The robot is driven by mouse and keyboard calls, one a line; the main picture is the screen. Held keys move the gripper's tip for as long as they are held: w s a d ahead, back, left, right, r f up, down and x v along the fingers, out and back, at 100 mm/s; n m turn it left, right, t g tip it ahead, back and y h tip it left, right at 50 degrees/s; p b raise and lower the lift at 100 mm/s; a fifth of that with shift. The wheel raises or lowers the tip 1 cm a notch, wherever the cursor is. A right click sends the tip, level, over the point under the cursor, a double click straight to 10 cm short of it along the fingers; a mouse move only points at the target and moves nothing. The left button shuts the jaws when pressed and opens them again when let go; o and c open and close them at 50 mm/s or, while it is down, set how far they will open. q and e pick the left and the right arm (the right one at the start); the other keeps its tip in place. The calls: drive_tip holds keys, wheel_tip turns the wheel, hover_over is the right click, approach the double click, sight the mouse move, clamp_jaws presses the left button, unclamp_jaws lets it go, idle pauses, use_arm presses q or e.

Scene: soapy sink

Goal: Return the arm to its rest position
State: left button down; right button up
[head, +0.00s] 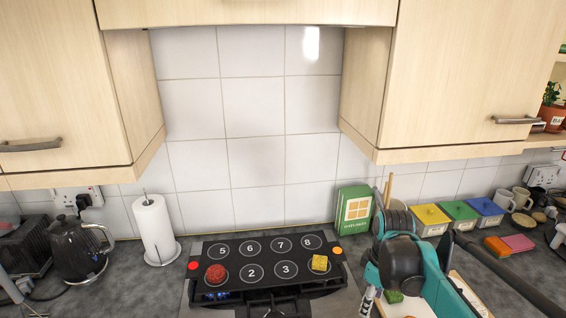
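My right arm (408,268), teal and black, reaches in from the right over the worktop, right of the black numbered panel (264,260). Its gripper fingers cannot be made out clearly; the arm's own links cover that area. I cannot tell whether it holds anything. No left gripper can be made out. On the panel a round red piece (216,274) lies at the front left and a yellow block (320,263) lies at the front right. The circles between them show 2 and 3, and the back row shows 5 to 8.
A green box (353,210) stands behind my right arm. Yellow (431,217), green (459,213) and blue (486,209) lidded containers line the back right. Orange (497,246) and pink (518,243) blocks lie near mugs. A paper roll (154,228) and black kettle (80,248) stand left. Cupboards hang above.

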drive_tip(key=s+a+f+m+t+b, duration=0.3)
drive_tip(key=s+a+f+m+t, duration=0.2)
drive_tip(key=s+a+m, duration=0.3)
drive_tip(key=s+a+t, duration=0.1)
drive_tip(key=s, duration=0.1)
drive_tip(key=shift+s+m+t, duration=0.3)
drive_tip(key=shift+s+m, duration=0.05)
drive_tip(key=shift+m, duration=0.05)
drive_tip(key=shift+f, duration=0.1)
drive_tip(key=shift+c, duration=0.3)
idle(0.5)
